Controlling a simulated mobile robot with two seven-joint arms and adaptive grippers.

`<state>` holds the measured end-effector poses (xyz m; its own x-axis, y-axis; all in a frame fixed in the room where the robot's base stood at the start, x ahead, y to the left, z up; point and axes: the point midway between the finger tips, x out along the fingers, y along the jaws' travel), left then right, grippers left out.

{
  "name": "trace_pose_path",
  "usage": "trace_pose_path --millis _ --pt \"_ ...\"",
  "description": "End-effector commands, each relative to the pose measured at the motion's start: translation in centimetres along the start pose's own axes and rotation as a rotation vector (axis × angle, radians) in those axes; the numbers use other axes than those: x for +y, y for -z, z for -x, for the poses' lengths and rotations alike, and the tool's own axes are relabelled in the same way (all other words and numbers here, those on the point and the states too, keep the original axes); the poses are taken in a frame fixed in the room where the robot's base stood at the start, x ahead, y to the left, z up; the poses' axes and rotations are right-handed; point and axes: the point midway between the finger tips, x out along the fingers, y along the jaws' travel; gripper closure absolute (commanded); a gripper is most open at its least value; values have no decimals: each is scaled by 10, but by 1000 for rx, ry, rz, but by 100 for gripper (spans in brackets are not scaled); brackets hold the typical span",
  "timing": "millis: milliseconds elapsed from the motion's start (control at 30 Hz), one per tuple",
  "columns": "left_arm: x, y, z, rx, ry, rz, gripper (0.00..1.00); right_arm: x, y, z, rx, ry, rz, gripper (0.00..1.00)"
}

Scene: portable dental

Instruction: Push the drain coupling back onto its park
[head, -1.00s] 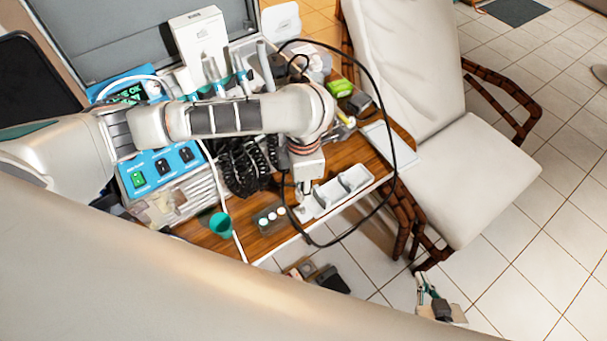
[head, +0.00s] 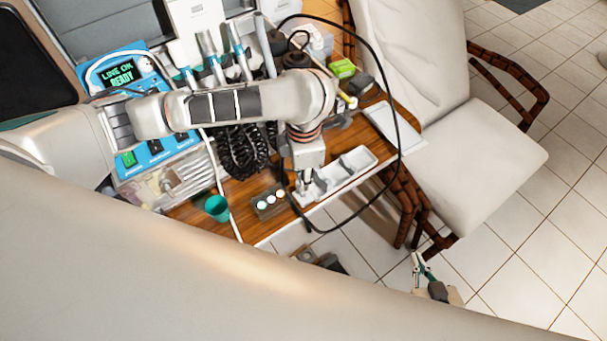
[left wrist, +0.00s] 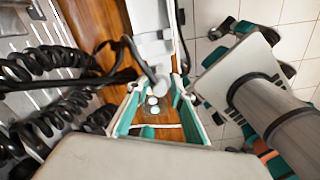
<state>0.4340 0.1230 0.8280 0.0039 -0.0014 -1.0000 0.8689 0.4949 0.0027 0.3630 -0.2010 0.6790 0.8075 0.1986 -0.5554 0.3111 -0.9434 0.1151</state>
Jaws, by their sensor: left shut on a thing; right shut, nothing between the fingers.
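My left gripper (head: 302,186) is low at the left end of a white tray-like holder (head: 350,168) on the wooden cart top. In the left wrist view its teal-edged fingers (left wrist: 160,88) are shut around a small grey end piece (left wrist: 160,84), seemingly the drain coupling on a black hose (left wrist: 133,48). The fingers and wrist hide most of the coupling, and I cannot tell how it sits on its park. My right gripper (head: 422,268) is shut and empty, low over the tiled floor at the lower right.
The black hose loop (head: 398,120) arches over the cart's right side. A blue control unit (head: 125,75) reads "LINE OK READY". Coiled black cords (head: 240,155), a teal cup (head: 216,208) and a small dark holder (head: 268,202) stand nearby. A white chair (head: 475,160) is to the right.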

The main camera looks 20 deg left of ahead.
Motion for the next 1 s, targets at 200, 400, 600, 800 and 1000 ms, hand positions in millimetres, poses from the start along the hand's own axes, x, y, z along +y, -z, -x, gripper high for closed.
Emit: trace_pose_path --millis 200,400,600,800,1000 --pt "0 0 -5 1 0 0 96 0 3 1 3 -1 0 100" --pt "0 0 -5 0 0 0 96 0 3 1 3 -1 0 100" --pt "0 0 -5 1 0 0 96 1 3 1 3 -1 0 100" --pt "0 0 -6 1 -1 0 96 1 6 3 3 -1 0 100" --pt "0 0 -8 1 0 -1 96 2 8 4 2 -2 0 100"
